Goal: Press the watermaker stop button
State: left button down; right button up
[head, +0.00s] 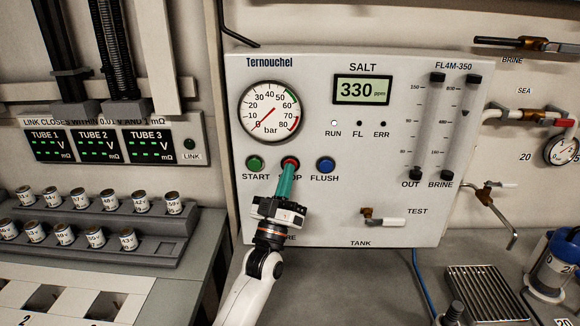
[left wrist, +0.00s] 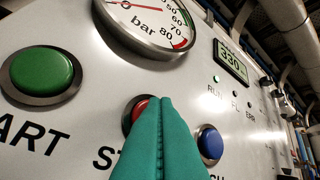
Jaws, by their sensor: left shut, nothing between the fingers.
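The watermaker panel (head: 340,210) is white, with a green START button (head: 255,163), a red STOP button (head: 290,161) and a blue FLUSH button (head: 326,165) in a row. My left gripper (head: 287,168) is shut and empty, with teal fingers pointing at the STOP button. In the left wrist view the closed fingertips (left wrist: 158,102) overlap the right part of the red button (left wrist: 132,112). I cannot tell whether they touch it. The RUN lamp (head: 334,123) is lit, and the display (head: 363,90) reads 330. The pressure gauge (head: 270,111) needle is near zero. My right gripper is not in view.
A TEST valve handle (head: 390,221) sticks out at the panel's lower right. Pipes and a small gauge (head: 562,150) are at the far right. A rack of small cylinders (head: 95,222) stands at left. The panel face around the buttons is clear.

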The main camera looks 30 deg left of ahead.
pick_arm(q)
jog(key=shift+w+a, duration=0.1)
jog(key=shift+w, duration=0.05)
dwell(0.5)
jog(key=shift+s+d+p, duration=0.3)
jog(key=shift+s+d, duration=0.15)
jog(key=shift+s, duration=0.3)
jog(key=s+d, duration=0.1)
jog(key=s+p, duration=0.1)
jog(key=s+d, duration=0.1)
jog(key=s, duration=0.1)
jog(key=shift+s+d+p, duration=0.1)
jog(key=shift+d+p, duration=0.2)
jog(key=shift+p, duration=0.05)
dwell(0.6)
